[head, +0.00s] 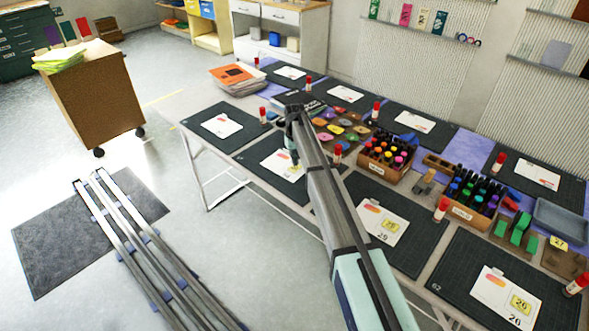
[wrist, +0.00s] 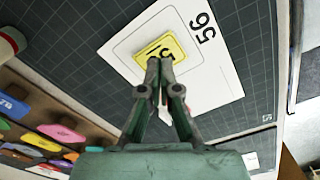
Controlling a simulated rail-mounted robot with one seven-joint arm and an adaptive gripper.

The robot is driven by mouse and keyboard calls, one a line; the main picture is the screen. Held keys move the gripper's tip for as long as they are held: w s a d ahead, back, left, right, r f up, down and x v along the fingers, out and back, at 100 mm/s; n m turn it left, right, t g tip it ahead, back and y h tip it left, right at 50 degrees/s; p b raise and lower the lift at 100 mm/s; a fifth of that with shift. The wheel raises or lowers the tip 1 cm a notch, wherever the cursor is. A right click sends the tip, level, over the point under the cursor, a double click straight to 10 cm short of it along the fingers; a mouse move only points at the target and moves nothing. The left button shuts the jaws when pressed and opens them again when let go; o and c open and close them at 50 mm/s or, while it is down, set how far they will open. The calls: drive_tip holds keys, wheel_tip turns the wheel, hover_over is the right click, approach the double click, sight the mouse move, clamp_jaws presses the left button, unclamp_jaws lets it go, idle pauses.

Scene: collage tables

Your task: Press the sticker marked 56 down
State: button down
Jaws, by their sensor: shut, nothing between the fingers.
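The yellow sticker (wrist: 158,48) lies tilted on a white card (wrist: 215,85) in the wrist view. Only part of the sticker's number shows, beginning with a 5; the card is printed 56. My gripper (wrist: 165,64) is shut and empty, its fingertips over the sticker's near edge. I cannot tell whether they touch it. In the head view my gripper (head: 293,157) points down over the same card (head: 270,160), and a bit of the yellow sticker (head: 297,169) shows beside it.
Glue sticks (head: 337,153) stand by the mats. A marker crate (head: 383,165) and colored shapes (head: 335,130) lie right of my gripper. Nearer cards (head: 382,221) lie on other mats; one bears a yellow sticker marked 26 (head: 521,304).

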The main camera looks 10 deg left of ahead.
sight(294, 168)
drive_tip(key=shift+f+b, duration=0.35)
drive_tip(key=shift+f, duration=0.8)
idle(0.8)
drive_tip(key=shift+r, duration=0.1)
drive_tip(key=shift+r+p, duration=1.35)
drive_tip(key=shift+r, duration=2.1)
drive_tip(key=shift+f, duration=0.1)
